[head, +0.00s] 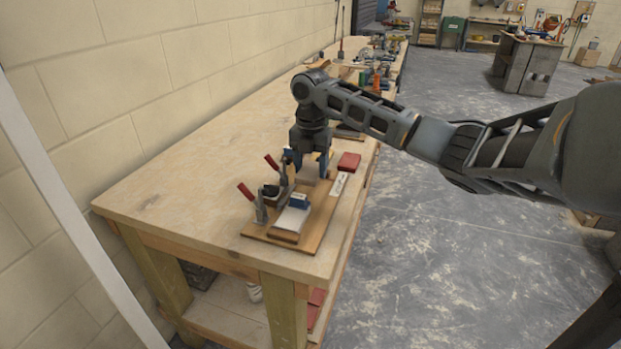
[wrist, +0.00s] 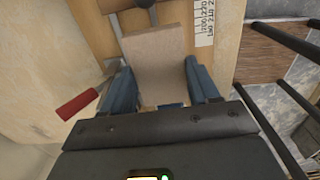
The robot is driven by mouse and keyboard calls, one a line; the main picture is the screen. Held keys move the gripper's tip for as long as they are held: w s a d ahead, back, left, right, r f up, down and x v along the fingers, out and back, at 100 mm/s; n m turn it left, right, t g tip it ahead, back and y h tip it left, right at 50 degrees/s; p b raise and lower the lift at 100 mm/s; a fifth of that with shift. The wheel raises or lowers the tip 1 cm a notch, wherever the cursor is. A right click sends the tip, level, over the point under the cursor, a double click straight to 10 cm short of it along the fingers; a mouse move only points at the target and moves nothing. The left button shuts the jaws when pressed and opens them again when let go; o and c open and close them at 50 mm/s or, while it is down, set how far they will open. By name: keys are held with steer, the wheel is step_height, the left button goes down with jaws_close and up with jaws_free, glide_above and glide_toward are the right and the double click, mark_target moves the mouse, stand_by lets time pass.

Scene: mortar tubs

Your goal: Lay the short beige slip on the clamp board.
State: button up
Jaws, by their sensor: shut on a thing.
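My gripper (head: 308,168) is over the far part of the wooden clamp board (head: 318,226) on the bench. In the wrist view its two blue fingers (wrist: 158,82) are shut on the beige slip (wrist: 157,52), a flat pale piece. The slip lies over the board (wrist: 92,18) in that view. I cannot tell whether it touches the board. In the head view the slip is mostly hidden by the fingers. Two toggle clamps with red handles (head: 247,191) stand along the board's left side. A pale slab (head: 290,219) with a blue block (head: 299,200) lies at its near end.
A printed scale strip (head: 340,184) runs along the board's right side. A red block (head: 349,161) sits beyond it near the bench edge. A red handle (wrist: 77,105) is close left of my fingers. The near left bench top (head: 190,195) is clear; tools crowd the far end.

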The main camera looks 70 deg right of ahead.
mark_target(311, 190)
steer(key=shift+f, duration=2.25)
steer(key=shift+f, duration=0.1)
steer(key=o, duration=0.9)
step_height(311, 190, up, 12)
steer(key=shift+r+b, duration=0.15)
steer(key=shift+b, duration=0.45)
